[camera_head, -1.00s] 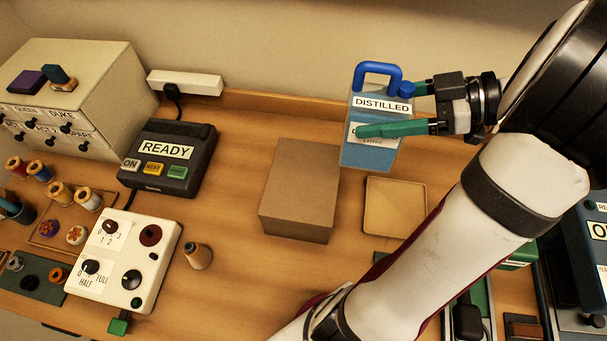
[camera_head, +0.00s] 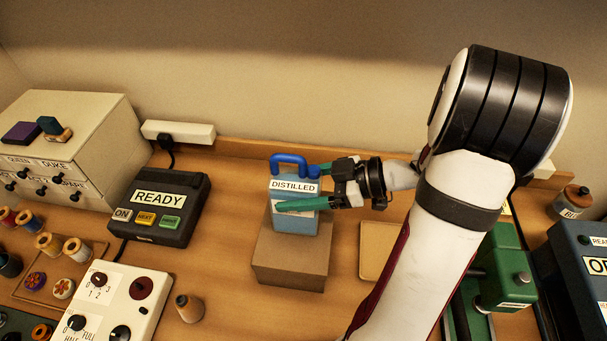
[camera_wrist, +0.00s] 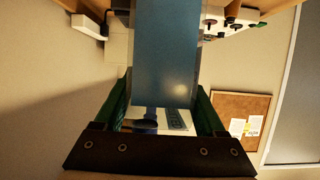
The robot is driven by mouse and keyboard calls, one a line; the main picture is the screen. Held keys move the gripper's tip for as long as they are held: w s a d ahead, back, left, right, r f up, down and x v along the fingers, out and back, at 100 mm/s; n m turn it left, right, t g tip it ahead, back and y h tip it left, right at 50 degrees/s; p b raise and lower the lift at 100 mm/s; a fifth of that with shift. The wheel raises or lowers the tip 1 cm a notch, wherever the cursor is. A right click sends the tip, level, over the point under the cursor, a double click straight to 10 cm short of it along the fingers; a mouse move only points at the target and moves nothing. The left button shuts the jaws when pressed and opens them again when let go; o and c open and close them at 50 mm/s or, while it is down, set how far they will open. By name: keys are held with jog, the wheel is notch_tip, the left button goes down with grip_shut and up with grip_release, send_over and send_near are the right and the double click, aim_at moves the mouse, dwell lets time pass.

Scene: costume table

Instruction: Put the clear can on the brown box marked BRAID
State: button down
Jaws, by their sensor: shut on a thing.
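The clear can (camera_head: 284,218) is a translucent blue can with a blue handle and a DISTILLED label. My gripper (camera_head: 300,201) is shut on it, with green fingers on either side. The can is upright over the brown box (camera_head: 290,268), and its lower edge appears at or just above the box top; I cannot tell whether they touch. No BRAID marking shows on the visible faces of the box. In the wrist view the can (camera_wrist: 165,60) fills the space between the green fingers (camera_wrist: 163,105).
A shallow tan tray (camera_head: 376,248) lies right of the box, partly behind my arm. A black READY unit (camera_head: 165,208) stands to the left, with a white control panel (camera_head: 118,300) and a small spool (camera_head: 189,308) in front. A cream drawer cabinet (camera_head: 90,130) is at the back left.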

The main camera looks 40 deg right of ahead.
jog(key=shift+f, duration=0.25)
jog(key=shift+f, duration=0.15)
grip_release()
jog(key=v, duration=1.2)
